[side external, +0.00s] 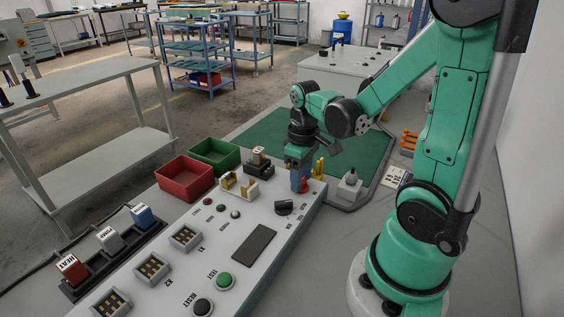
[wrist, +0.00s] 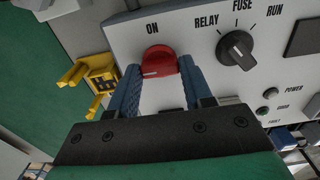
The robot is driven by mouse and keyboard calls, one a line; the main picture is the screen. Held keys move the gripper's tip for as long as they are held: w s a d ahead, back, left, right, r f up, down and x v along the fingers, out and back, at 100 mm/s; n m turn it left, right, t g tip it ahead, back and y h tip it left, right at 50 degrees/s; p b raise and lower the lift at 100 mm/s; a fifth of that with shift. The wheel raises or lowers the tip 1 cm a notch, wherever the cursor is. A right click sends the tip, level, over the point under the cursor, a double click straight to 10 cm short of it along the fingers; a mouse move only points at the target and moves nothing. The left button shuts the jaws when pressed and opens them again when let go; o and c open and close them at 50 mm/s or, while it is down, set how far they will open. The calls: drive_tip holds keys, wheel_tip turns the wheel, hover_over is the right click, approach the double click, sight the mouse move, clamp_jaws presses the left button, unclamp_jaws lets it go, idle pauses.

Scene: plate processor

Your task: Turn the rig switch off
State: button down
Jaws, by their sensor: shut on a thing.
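The rig switch is a red rotary knob (wrist: 161,60) on the white panel, with the word ON printed above it in the wrist view. A short white mark shows low on its left side. In the side view a little of the red knob (side external: 303,186) shows at the panel's far right end, below my fingers. My gripper (wrist: 158,72) has its two blue fingers on either side of the knob, shut on it. In the side view my gripper (side external: 299,178) points down at the panel. The panel just below the knob is partly hidden by my gripper.
A black selector knob (wrist: 238,48) marked RELAY, FUSE and RUN sits right of the switch. A yellow fixture (wrist: 88,75) stands close on the left. Red (side external: 186,180) and green (side external: 214,153) bins stand along the panel's far edge. A green mat (side external: 345,165) lies behind.

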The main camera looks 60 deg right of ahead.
idle(0.4)
drive_tip(key=shift+c, duration=1.8)
unclamp_jaws()
drive_tip(key=shift+r, duration=2.8)
drive_tip(key=w+a+r+t, duration=0.1)
drive_tip(key=a+t, duration=0.2)
drive_tip(key=a, duration=0.2)
drive_tip(key=w+a+r+t, duration=0.2)
drive_tip(key=a+t, duration=0.2)
drive_tip(key=a, duration=0.2)
drive_tip(key=shift+w+a, duration=0.2)
drive_tip(key=shift+w, duration=0.1)
